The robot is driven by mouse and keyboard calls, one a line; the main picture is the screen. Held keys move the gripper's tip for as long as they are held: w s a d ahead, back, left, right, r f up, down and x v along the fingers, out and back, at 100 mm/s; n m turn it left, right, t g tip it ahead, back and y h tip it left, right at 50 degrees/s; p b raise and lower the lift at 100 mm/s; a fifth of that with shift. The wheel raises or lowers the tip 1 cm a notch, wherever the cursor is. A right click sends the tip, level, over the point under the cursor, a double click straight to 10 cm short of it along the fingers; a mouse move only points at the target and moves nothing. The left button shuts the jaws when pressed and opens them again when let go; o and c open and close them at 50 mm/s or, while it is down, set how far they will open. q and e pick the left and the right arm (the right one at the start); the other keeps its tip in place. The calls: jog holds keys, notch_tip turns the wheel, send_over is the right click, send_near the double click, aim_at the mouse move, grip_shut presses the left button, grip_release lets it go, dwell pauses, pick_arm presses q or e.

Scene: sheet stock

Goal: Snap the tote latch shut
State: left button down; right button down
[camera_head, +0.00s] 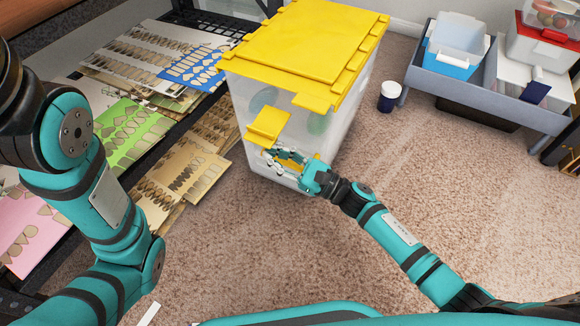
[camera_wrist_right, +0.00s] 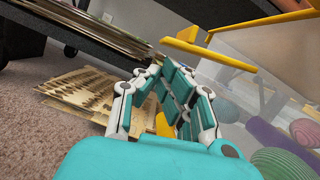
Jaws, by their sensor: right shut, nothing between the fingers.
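The tote (camera_head: 345,130) is a translucent white box with a yellow lid (camera_head: 305,40), standing on the carpet. A yellow latch (camera_head: 268,124) on its near side juts outward, tilted away from the wall. The latch also shows in the right wrist view (camera_wrist_right: 208,52), above and beyond my fingers. My right gripper (camera_head: 272,158) is shut and empty, just below the latch by the tote's near wall. It also shows in the right wrist view (camera_wrist_right: 165,85). A small yellow patch shows behind its fingers; I cannot tell what it is. My left gripper is out of view.
A dark low rack with patterned sheets (camera_head: 130,125) stands left of the tote, close by. A dark jar with a white lid (camera_head: 389,96) stands on the carpet to the right. A grey cart (camera_head: 480,95) with bins is farther right.

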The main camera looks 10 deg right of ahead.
jog(key=shift+x, duration=0.95)
jog(key=shift+s+r+m+t+p, duration=0.15)
jog(key=shift+r+m+t+p, duration=0.2)
jog(key=shift+m, duration=0.15)
